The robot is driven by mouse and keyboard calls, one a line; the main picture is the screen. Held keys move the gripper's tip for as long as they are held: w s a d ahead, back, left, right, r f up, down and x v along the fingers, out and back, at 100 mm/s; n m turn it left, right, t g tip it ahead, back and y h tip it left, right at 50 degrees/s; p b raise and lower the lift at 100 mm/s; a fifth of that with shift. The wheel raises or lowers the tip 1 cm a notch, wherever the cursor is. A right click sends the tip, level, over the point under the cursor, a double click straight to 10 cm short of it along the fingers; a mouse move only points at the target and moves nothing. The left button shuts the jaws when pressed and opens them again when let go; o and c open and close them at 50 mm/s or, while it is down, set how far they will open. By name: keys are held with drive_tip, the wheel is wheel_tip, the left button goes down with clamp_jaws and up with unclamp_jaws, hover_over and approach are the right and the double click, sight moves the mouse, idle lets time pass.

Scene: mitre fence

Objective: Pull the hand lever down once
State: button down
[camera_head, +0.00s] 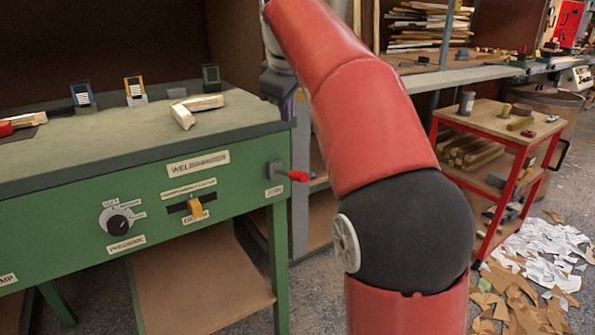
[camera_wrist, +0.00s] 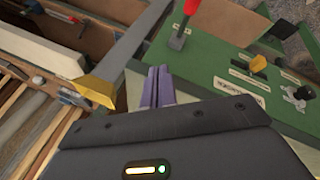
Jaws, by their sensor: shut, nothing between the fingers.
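The hand lever (camera_head: 290,175) has a red grip on a grey plate at the right end of the green bench front. Its grip sticks out to the right, nearly level. In the wrist view the lever (camera_wrist: 181,33) shows at the top, ahead of and to the right of the fingers. My gripper (camera_wrist: 159,72) has purple fingers shut together with nothing between them. It is apart from the lever. In the head view my gripper (camera_head: 287,104) shows only partly beside the bench's right end, above the lever's height, and my red arm covers what lies behind it.
The green bench (camera_head: 60,205) also carries a black dial (camera_head: 118,224) and a yellow slider (camera_head: 196,208), left of the lever. Wood pieces (camera_head: 196,107) and small stands lie on its top. A red-framed cart (camera_head: 486,115) stands at the right, with scraps on the floor.

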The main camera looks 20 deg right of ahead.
drive_tip(key=b, duration=0.6)
hover_over(297, 172)
drive_tip(key=w, duration=0.2)
drive_tip(key=f, duration=0.6)
drive_tip(key=shift+s+a, duration=0.2)
drive_tip(key=shift+a, duration=0.05)
drive_tip(key=shift+s+d+f+b, duration=0.1)
drive_tip(key=shift+s+f+b, duration=0.15)
drive_tip(key=shift+f+b, duration=0.35)
drive_tip(key=shift+s+d+f+b, duration=0.1)
drive_tip(key=shift+s+f+b, duration=0.15)
drive_tip(key=shift+f+b, duration=0.35)
drive_tip(key=shift+s+f, duration=0.15)
drive_tip(key=shift+f, duration=0.15)
